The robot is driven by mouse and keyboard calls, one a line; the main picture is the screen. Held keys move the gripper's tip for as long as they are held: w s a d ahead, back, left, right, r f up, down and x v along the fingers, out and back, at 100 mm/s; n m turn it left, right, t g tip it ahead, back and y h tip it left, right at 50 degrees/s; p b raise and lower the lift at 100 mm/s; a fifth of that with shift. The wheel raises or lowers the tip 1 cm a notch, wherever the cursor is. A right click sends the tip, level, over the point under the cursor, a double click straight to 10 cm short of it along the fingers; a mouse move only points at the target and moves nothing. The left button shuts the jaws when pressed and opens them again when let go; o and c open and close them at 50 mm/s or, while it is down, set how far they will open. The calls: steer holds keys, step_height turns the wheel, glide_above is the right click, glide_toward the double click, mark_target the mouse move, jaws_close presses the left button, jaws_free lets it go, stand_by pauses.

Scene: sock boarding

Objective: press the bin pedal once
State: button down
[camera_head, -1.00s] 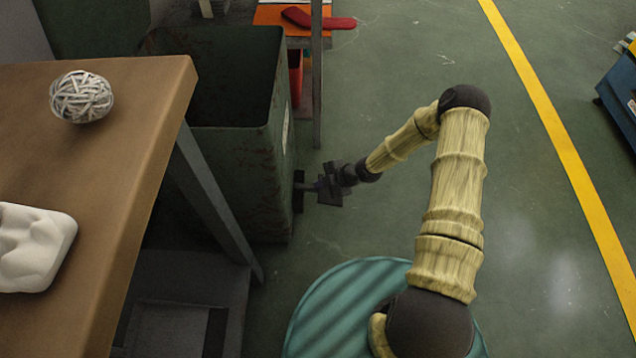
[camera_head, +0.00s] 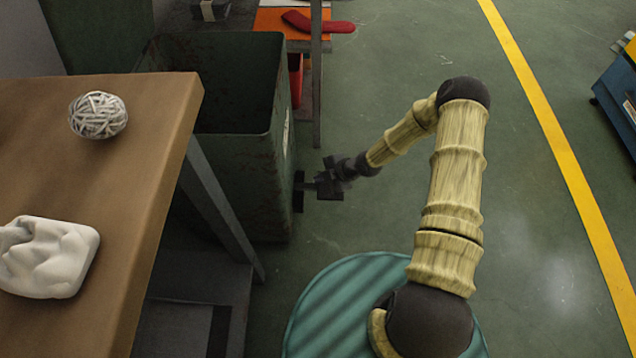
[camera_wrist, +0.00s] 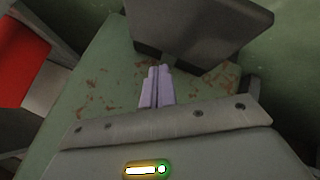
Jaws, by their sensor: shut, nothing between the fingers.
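The bin (camera_head: 262,185) is a tall, open-topped green metal box with rust marks, standing on the floor beside the table. Its pedal (camera_head: 299,192) is a small dark piece low on the bin's right side. In the wrist view the pedal (camera_wrist: 200,28) is a dark block just beyond my fingertips, in front of the rusty green bin wall (camera_wrist: 100,75). My gripper (camera_head: 312,187) is low beside the pedal, with its fingers pointing at it. In the wrist view my gripper (camera_wrist: 158,72) is shut and empty. I cannot tell whether the fingertips touch the pedal.
A brown table (camera_head: 150,150) on the left holds a ball of grey bands (camera_head: 98,115) and a white lumpy block (camera_head: 48,257). A thin grey post (camera_head: 316,80) and a red bin (camera_head: 295,75) stand behind my gripper. Floor to the right is open.

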steer(key=shift+a+r+p, duration=0.15)
steer(key=shift+r+p, duration=0.85)
steer(key=shift+r, duration=0.25)
steer(key=shift+a+r+p, duration=0.1)
steer(key=shift+r+p, duration=0.9)
steer(key=shift+r, duration=0.25)
step_height(320, 180, up, 12)
steer(key=m+h+p, duration=0.3)
steer(key=m+h, duration=0.1)
steer(key=m, duration=0.1)
glide_above(320, 185)
steer(key=d, duration=0.6)
steer(key=s+d+r+m+h+p, duration=0.1)
steer(key=s+d+r+m+p, duration=0.15)
steer(key=r, duration=0.35)
steer(key=s+d+r+m+h+p, duration=0.1)
steer(key=d+r+m, duration=0.15)
steer(key=r, duration=0.35)
steer(key=s+d+r+m+h+p, duration=0.1)
steer(key=s+d+r+m+p, duration=0.15)
steer(key=s+r+m, duration=0.65)
steer(key=s+d+r+m+h+p, duration=0.1)
steer(key=s+r+m+p, duration=0.4)
steer(key=r, duration=0.6)
step_height(320, 185, up, 37)
steer(key=n+p, duration=0.1)
steer(key=p, duration=3.4)
steer(key=shift+s+a+g, duration=0.15)
steer(key=shift+s+g, duration=0.15)
steer(key=shift+s, duration=0.1)
